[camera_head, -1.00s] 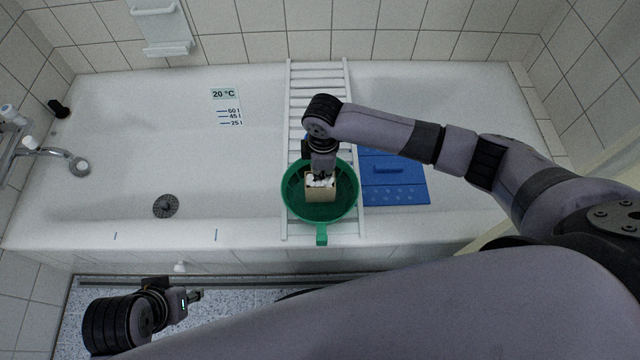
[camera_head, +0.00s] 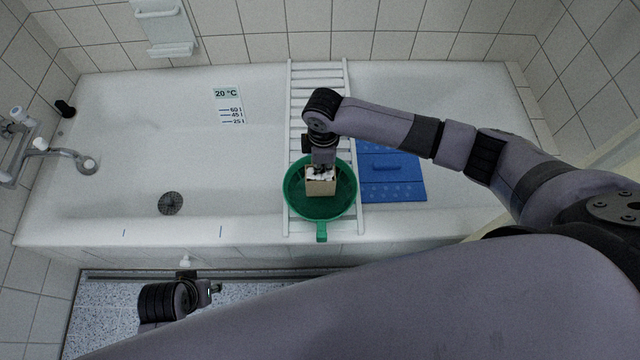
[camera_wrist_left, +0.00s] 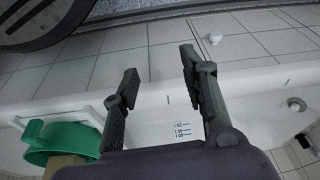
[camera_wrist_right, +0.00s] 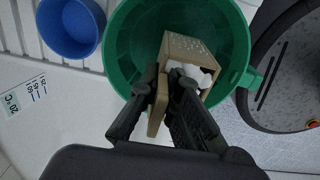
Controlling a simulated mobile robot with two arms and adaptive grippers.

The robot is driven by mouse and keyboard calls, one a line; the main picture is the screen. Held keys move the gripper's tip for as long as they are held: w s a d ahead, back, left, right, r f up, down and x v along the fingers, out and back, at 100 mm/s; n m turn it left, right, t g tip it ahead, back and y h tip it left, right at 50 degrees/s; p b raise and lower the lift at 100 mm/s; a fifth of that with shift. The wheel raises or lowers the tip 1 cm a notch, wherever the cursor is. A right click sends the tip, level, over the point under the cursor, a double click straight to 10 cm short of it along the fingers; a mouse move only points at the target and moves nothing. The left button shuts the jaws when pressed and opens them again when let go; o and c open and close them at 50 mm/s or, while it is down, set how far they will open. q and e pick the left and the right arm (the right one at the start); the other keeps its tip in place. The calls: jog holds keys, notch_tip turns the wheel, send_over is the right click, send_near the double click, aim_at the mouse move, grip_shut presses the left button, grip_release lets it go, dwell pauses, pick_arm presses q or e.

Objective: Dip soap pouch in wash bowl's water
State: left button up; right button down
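The soap pouch (camera_head: 321,187) is a tan, open-topped box shape with white pieces inside. It is in or just over the green wash bowl (camera_head: 293,205), which has a handle toward the tub's front rim. The bowl also shows in the right wrist view (camera_wrist_right: 120,45). I cannot tell the water level or whether the pouch touches water. My right gripper (camera_wrist_right: 168,80) is shut on the wall of the pouch (camera_wrist_right: 183,47); its fingertips are partly hidden. My left gripper (camera_head: 216,289) is empty and low in front of the tub; its fingers stand apart in the left wrist view (camera_wrist_left: 160,62).
The bowl sits on a white slatted rack (camera_head: 318,75) across the bathtub (camera_head: 130,130). A blue board (camera_head: 393,180) lies at its right. A blue bowl (camera_wrist_right: 70,25) is close to the green one. The tub's left part is clear.

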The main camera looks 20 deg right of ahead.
notch_tip(320, 180, up, 2)
jog(key=shift+r+p, duration=0.1)
jog(key=shift+p, duration=0.95)
pick_arm(q)
jog(key=s+f+g+p, duration=0.15)
jog(key=s+f, duration=0.35)
jog(key=f, duration=0.8)
pick_arm(e)
jog(key=shift+r, duration=0.75)
jog(key=shift+r+p, duration=0.7)
jog(key=shift+p, duration=0.35)
jog(key=shift+r+p, duration=0.75)
jog(key=shift+p, duration=0.15)
pick_arm(q)
jog(key=s+a+f, duration=0.2)
jog(key=s+f, duration=0.5)
jog(key=s, duration=0.3)
jog(key=shift+s+a, duration=0.2)
jog(key=shift+s, duration=0.15)
jog(key=shift+w, duration=0.1)
